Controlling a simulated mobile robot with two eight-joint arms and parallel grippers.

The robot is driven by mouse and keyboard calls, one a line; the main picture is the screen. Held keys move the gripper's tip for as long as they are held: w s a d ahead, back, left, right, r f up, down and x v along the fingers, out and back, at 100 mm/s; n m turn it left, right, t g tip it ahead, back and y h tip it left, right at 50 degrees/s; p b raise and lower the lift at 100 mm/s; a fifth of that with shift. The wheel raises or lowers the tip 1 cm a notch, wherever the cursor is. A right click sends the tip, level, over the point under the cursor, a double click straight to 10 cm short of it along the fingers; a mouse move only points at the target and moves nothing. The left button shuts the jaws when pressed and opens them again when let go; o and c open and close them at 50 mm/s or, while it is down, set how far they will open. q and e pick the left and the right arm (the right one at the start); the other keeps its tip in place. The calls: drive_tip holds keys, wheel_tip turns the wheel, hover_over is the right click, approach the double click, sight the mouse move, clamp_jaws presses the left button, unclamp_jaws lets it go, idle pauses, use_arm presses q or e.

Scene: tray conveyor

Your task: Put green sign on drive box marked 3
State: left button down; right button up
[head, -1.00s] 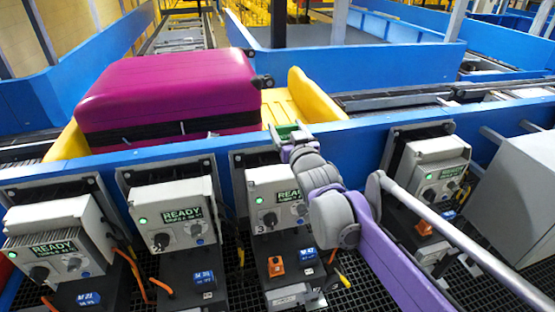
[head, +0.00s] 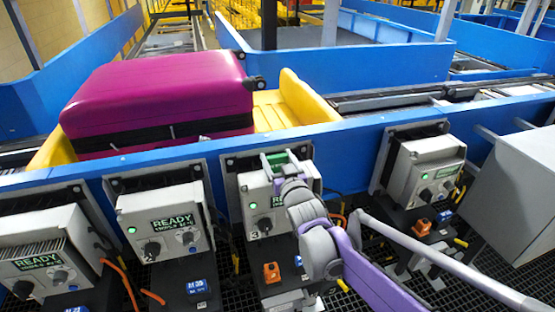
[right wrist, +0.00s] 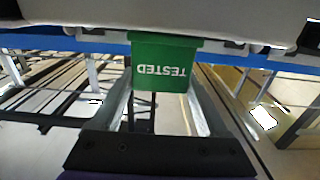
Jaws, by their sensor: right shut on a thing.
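The green sign (right wrist: 164,62) reads "TESTED", upside down in the right wrist view. My right gripper (head: 276,160) is shut on it, and a bit of its green edge (head: 279,159) shows in the head view. The drive box marked 3 (head: 257,204) is a light grey box with a lit green lamp. The sign is at the top of this box; I cannot tell whether it touches. My right arm and gripper cover the box's right part and its display. My left gripper is not in view.
Other drive boxes stand to the left (head: 163,222) and right (head: 423,172) along the blue rail (head: 345,152). A purple suitcase (head: 160,90) lies in a yellow tray (head: 300,95) behind. A grey cabinet (head: 515,190) is at the right. Orange cables hang between boxes.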

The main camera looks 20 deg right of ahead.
drive_tip(key=shift+f, duration=0.1)
drive_tip(key=o, duration=1.4)
drive_tip(key=shift+r, duration=0.25)
drive_tip(key=s, duration=1.2)
drive_tip(key=s+f+g, duration=0.4)
drive_tip(key=s+f, duration=0.3)
drive_tip(key=s, duration=0.1)
drive_tip(key=s+f+g, duration=0.4)
drive_tip(key=s+f, duration=0.3)
drive_tip(key=s, duration=0.2)
drive_tip(key=s+f+g, duration=0.5)
drive_tip(key=s+f, duration=0.2)
drive_tip(key=s, duration=0.2)
drive_tip(key=shift+d+h, duration=0.3)
drive_tip(key=shift+d, duration=0.05)
